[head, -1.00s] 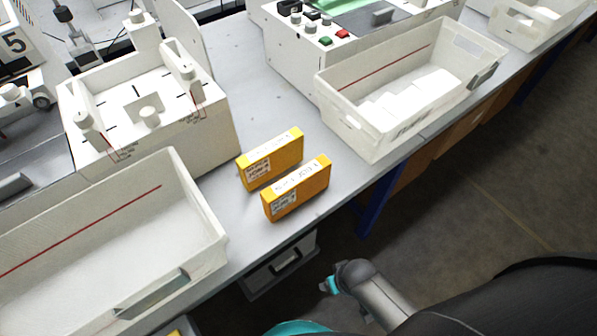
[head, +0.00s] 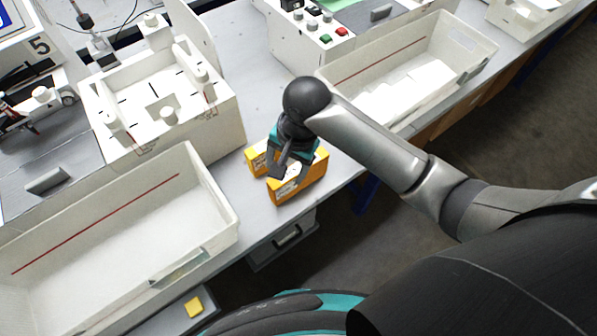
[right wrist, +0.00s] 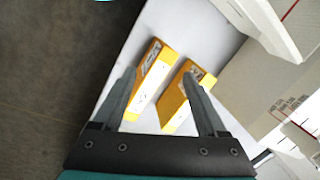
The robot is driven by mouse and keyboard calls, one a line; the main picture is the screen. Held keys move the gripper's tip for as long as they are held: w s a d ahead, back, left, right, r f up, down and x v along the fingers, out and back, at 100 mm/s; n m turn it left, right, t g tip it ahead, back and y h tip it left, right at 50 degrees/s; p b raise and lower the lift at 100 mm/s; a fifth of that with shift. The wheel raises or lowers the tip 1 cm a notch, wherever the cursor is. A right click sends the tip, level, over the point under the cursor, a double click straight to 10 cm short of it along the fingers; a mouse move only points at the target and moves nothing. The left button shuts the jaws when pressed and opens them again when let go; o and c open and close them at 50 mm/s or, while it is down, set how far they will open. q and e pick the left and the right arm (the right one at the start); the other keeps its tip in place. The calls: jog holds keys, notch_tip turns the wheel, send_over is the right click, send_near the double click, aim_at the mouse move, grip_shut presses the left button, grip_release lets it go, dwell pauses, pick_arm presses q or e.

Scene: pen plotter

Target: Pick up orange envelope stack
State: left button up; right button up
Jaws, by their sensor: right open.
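Two orange-yellow envelope stacks with white labels stand side by side on the grey table. The front stack (head: 301,186) is near the table's front edge; the rear stack (head: 256,160) is just behind it, partly covered by my gripper. My right gripper (head: 283,166) is open over the stacks. In the right wrist view, the front stack (right wrist: 151,82) lies beside the left finger and the rear stack (right wrist: 181,98) reaches towards the right finger. Both show between the open fingers of my right gripper (right wrist: 162,88). Contact with either stack cannot be told. My left gripper is out of view.
An empty white bin (head: 110,235) stands left of the stacks, and a white fixture box (head: 165,120) behind it. A white bin with papers (head: 440,50) stands to the right. A control box (head: 300,40) is behind. A small yellow item (head: 194,307) lies low at the left.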

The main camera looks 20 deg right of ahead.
aim_at(299, 167)
jog(key=w+d+r+m+g+h, duration=0.1)
jog(key=w+d+r+m+h, duration=0.15)
jog(key=d+r+m, duration=0.2)
jog(key=shift+m+y, duration=0.25)
jog(key=shift+m, duration=0.2)
jog(key=f, duration=0.3)
jog(key=f+b, duration=0.1)
jog(key=f, duration=0.5)
jog(key=shift+w+a+f, duration=0.3)
jog(key=shift+w, duration=0.05)
notch_tip(299, 167, down, 5)
jog(key=shift+w+f+b, duration=0.1)
jog(key=shift+w+b, duration=0.05)
jog(key=shift+b, duration=0.9)
grip_shut()
